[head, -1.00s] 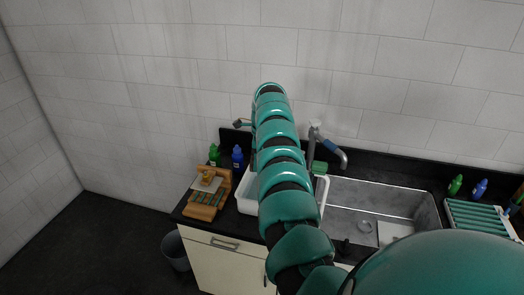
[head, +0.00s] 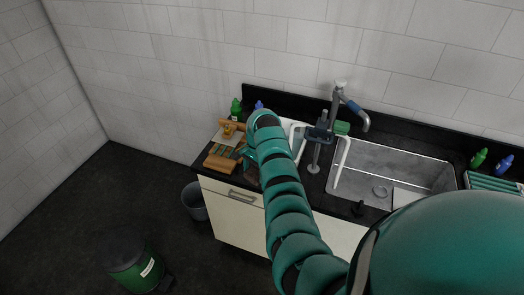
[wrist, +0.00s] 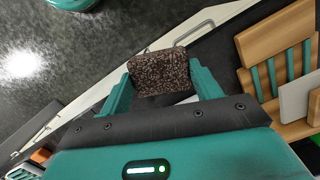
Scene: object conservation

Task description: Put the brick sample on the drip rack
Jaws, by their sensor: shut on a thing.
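The brick sample (wrist: 160,70), a dark brown speckled block, is held between the teal fingers of my gripper (wrist: 162,82) in the wrist view. My gripper is shut on it, and it appears over the counter's front edge. In the head view my arm partly hides the gripper (head: 248,157). A wooden rack with teal bars (head: 223,151) stands on the counter left of the gripper, and shows at the right of the wrist view (wrist: 266,78). Another teal slatted rack (head: 488,181) lies right of the sink, partly cut off. I cannot tell which is the drip rack.
A pale flat piece (wrist: 296,97) rests on the wooden rack. Green (head: 236,108) and blue bottles stand behind it. The sink (head: 395,165) and tap (head: 350,105) are to the right. A grey bin (head: 195,201) and a green bin (head: 138,262) stand on the floor.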

